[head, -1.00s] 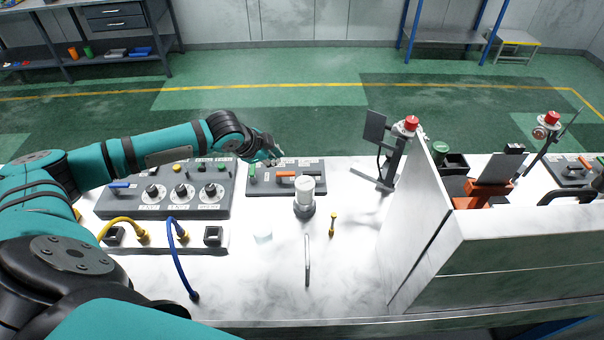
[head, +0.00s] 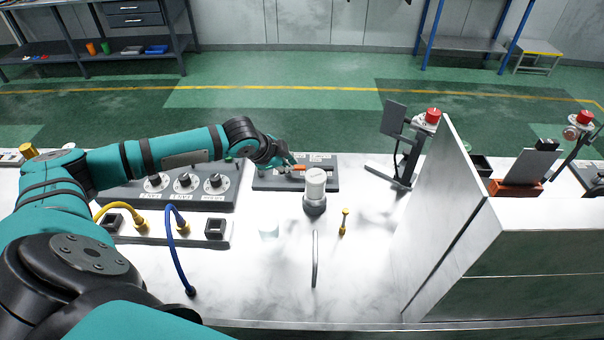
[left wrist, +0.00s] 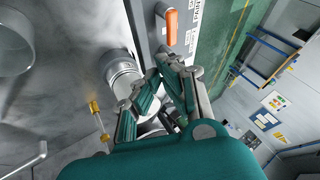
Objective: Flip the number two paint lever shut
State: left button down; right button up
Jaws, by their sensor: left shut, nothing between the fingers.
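A dark grey lever panel (head: 265,182) lies flat at the back of the white bench. An orange lever handle (head: 300,168) shows on it, and it also shows in the left wrist view (left wrist: 171,27) beside partly cut-off lettering. I cannot read a number on it. My left gripper (head: 291,161) is shut and empty above the left part of the panel, just left of the orange handle. In the left wrist view its fingers (left wrist: 168,68) sit just below the handle, with no clear contact. My right gripper is out of view.
A white-topped cylinder (head: 315,187) stands just in front of the panel. A knob box (head: 210,204) is to its left, and a dark screen stand (head: 395,172) to its right. A yellow tool (head: 344,222) and a tall divider (head: 450,215) are nearer the front right.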

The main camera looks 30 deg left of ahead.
pick_arm(q)
jog(key=p+x, duration=0.1)
jog(key=x, duration=0.9)
jog(key=shift+p, duration=0.35)
jog(key=shift+w, duration=0.8)
jog(key=shift+s+a+p, duration=0.1)
jog(key=shift+s+p, duration=0.35)
jog(key=shift+s, duration=0.4)
